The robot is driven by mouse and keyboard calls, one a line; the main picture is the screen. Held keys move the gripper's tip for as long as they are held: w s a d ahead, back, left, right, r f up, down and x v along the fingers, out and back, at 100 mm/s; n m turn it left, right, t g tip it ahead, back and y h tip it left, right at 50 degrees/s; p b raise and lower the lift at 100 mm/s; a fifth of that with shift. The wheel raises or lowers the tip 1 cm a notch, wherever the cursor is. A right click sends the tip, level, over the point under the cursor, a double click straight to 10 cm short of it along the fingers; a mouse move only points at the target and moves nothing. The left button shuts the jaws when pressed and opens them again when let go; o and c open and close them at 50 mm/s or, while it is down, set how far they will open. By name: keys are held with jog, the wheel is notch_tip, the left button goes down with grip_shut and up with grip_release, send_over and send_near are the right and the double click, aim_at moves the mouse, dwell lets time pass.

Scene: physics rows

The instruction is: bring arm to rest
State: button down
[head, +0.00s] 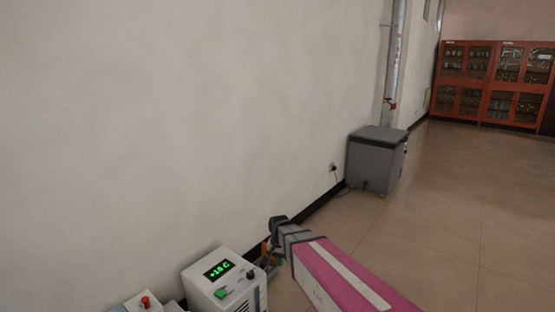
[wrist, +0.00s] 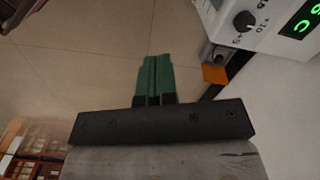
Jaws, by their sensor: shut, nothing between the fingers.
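My gripper shows in the wrist view (wrist: 157,80), its two green fingers shut against each other with nothing between them. In the head view my pink and white arm reaches in from the bottom right, with its dark wrist end beside the white device. The fingers are hard to make out in the head view. The white device (head: 225,285) has a green lit display, a black knob and a green button. Its knob and display also show at the top right of the wrist view (wrist: 250,18), apart from the fingers.
Another device with a red button (head: 146,300) is at the bottom left. A pale wall (head: 180,120) runs along the left. A grey chest (head: 375,160) stands by the wall beside a vertical pipe. Orange cabinets (head: 490,85) stand far back. The tiled floor at right is clear.

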jog(key=s+d+r+n, duration=0.1)
jog(key=s+d, duration=0.3)
jog(key=d, duration=0.5)
jog(key=s+d+r+n, duration=0.2)
jog(key=s+d, duration=0.3)
jog(key=d, duration=0.4)
jog(key=shift+s+d+n, duration=0.15)
jog(key=shift+n, duration=0.15)
